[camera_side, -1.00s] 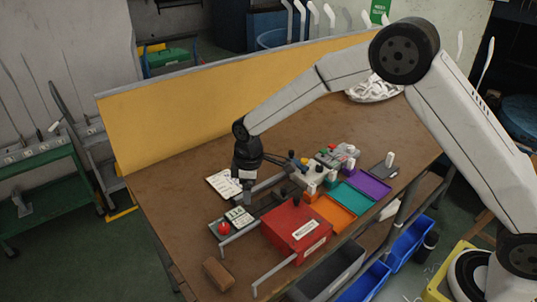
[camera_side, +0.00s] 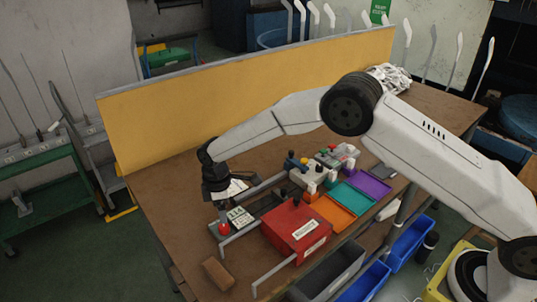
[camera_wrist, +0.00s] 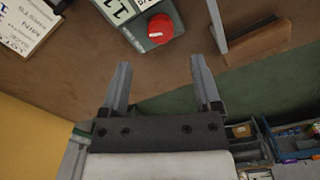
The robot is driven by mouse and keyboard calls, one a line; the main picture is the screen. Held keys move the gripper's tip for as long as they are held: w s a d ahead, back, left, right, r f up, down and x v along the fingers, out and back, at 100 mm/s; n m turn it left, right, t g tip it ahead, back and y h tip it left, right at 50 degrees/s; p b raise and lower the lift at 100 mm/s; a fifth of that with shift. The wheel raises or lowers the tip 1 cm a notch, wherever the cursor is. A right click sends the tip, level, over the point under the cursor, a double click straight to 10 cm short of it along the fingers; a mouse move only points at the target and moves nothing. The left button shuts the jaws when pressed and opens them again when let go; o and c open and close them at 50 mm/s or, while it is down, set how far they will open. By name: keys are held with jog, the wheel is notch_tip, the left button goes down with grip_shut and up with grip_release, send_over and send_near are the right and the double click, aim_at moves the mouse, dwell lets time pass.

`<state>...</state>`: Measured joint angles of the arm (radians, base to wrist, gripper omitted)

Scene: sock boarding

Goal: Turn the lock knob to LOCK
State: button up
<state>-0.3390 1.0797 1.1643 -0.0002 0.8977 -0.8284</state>
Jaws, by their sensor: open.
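The red knob (camera_wrist: 161,27) is on a grey control box (camera_wrist: 160,42) with white label plates. In the wrist view it lies just beyond my fingertips, roughly centred between them. A small pale mark shows on the knob, but I cannot read which setting it points to. My gripper (camera_wrist: 160,66) is open and empty, with both fingers apart. In the side view my gripper (camera_side: 220,204) is above the knob, and its fingertips are small and partly hard to see.
A red box (camera_side: 297,232) stands right of the knob, with metal rails beside it. A wooden block (camera_side: 218,273) lies in front. Printed white cards (camera_wrist: 28,25) lie behind the control box. Orange, teal and purple trays are further right. A yellow panel (camera_side: 240,95) closes the back.

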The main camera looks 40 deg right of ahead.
aim_at(224, 226)
jog(key=shift+f, duration=3.45)
grip_shut()
